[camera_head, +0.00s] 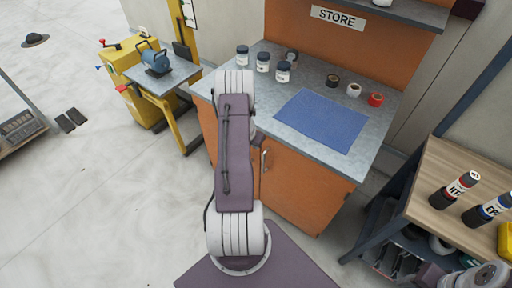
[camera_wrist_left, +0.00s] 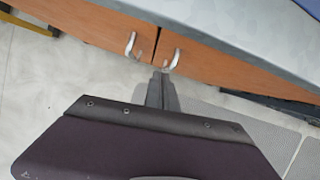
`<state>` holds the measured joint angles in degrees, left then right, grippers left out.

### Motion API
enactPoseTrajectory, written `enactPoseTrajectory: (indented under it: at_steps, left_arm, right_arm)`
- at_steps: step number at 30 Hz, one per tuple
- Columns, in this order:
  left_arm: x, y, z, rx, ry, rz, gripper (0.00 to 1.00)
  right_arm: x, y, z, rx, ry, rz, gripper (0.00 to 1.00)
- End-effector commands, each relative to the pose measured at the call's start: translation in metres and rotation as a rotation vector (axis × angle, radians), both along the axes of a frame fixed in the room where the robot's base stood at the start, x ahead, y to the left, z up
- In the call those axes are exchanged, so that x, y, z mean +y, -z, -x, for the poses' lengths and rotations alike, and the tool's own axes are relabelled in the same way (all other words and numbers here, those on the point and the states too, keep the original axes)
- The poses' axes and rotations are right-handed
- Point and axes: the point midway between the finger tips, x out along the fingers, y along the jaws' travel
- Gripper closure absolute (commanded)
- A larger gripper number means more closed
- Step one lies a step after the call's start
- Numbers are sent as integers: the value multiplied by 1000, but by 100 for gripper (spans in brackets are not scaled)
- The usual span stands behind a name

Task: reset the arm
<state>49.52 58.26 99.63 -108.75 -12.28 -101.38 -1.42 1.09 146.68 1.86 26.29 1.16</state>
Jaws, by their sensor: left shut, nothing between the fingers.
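My left arm (camera_head: 236,150) stands up in the middle of the head view, in front of the orange cabinet. Its gripper is mostly hidden behind the arm links there. In the left wrist view my left gripper (camera_wrist_left: 162,90) is shut and empty, its fingers together in front of the cabinet doors (camera_wrist_left: 95,30). The fingertips show just below two curved door handles (camera_wrist_left: 172,60); I cannot tell how far apart they are in depth. My right gripper is not in view.
A wooden-topped bench (camera_head: 440,180) with labelled tubes (camera_head: 460,187) stands right. A yellow-framed stand (camera_head: 180,115) is left.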

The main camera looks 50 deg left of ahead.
Motion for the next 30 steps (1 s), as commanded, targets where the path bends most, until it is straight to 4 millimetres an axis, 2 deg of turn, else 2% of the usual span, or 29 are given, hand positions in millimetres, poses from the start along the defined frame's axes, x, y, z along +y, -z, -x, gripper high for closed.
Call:
enactPoseTrajectory:
  at_steps: [1, 3, 8, 23, 26, 28, 29, 30]
  left_arm:
    - [0, -13, 4, -2, 0, -1, 100]
    - [-1, -26, 9, -1, -1, -1, 100]
    - [-3, -46, 18, 1, -1, 0, 100]
    - [-6, -49, 19, 2, 5, 1, 100]
    - [-22, -61, -7, -16, 73, -19, 100]
    - [-46, -89, -43, -57, 165, -61, 100]
    - [-62, -104, -59, -77, 210, -76, 100]
    - [-89, -124, -79, -112, 248, -82, 100]
  right_arm:
    - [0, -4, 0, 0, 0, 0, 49]
    - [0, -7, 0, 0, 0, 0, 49]
    - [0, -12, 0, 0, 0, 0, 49]
    - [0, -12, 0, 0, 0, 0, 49]
    - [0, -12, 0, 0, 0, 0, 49]
    - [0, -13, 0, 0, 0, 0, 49]
    - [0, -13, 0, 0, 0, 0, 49]
    - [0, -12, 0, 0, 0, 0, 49]
